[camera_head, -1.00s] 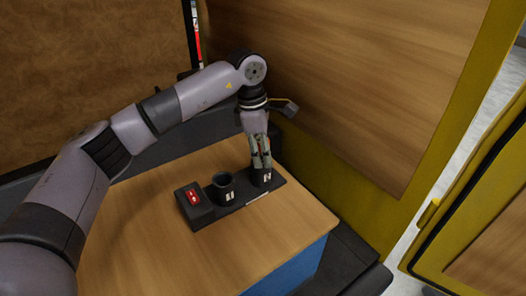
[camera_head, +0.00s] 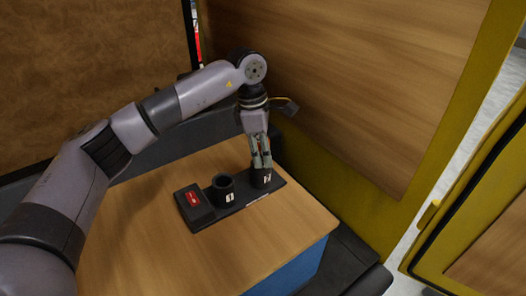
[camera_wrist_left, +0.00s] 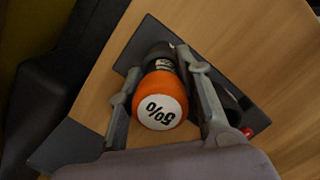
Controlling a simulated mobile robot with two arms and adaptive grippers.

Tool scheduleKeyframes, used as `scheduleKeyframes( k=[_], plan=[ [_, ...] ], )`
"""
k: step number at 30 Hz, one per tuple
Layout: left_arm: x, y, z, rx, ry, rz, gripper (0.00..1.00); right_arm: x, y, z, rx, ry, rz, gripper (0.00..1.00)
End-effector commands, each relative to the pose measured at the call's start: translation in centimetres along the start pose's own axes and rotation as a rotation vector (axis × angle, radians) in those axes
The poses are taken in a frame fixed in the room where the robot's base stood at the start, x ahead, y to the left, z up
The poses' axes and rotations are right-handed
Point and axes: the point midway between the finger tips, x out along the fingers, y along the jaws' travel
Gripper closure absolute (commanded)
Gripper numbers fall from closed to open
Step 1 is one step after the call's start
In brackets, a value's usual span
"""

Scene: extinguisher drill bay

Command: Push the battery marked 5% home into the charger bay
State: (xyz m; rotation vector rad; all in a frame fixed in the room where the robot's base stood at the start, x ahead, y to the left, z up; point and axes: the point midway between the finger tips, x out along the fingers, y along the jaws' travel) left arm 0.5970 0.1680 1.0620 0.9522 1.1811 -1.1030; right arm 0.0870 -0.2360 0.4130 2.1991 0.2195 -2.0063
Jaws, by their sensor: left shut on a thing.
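The charger is a black base (camera_head: 235,208) on the wooden table top, with a left cup-shaped bay (camera_head: 224,190) and a right bay (camera_head: 261,178). The left bay looks empty. My left gripper (camera_head: 261,160) points down over the right bay. My right gripper is not in view.
A box with a red display (camera_head: 194,200) forms the charger's left end. The wooden table top (camera_head: 140,240) is clear in front and to the left. A yellow-framed wooden panel (camera_head: 350,80) stands close behind and to the right.

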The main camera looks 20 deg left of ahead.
Motion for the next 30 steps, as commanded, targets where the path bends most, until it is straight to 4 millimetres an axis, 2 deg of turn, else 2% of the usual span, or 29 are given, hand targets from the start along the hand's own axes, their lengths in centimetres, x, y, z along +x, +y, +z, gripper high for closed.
scheduleKeyframes(
  k=[10, 11, 21, 30],
  plan=[
    [0.59, 0.00, -0.07, 0.000, -0.001, 0.000, 1.00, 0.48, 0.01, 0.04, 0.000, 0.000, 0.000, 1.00],
    [0.49, 0.01, -0.05, 0.000, -0.001, 0.001, 0.67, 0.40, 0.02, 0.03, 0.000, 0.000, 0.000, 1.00],
    [0.49, -0.01, -0.06, 0.000, 0.000, 0.000, 0.44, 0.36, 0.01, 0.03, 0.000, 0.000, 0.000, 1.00],
    [0.41, -0.01, -0.07, 0.000, 0.000, 0.000, 0.44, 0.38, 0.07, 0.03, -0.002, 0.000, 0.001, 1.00]
  ],
)
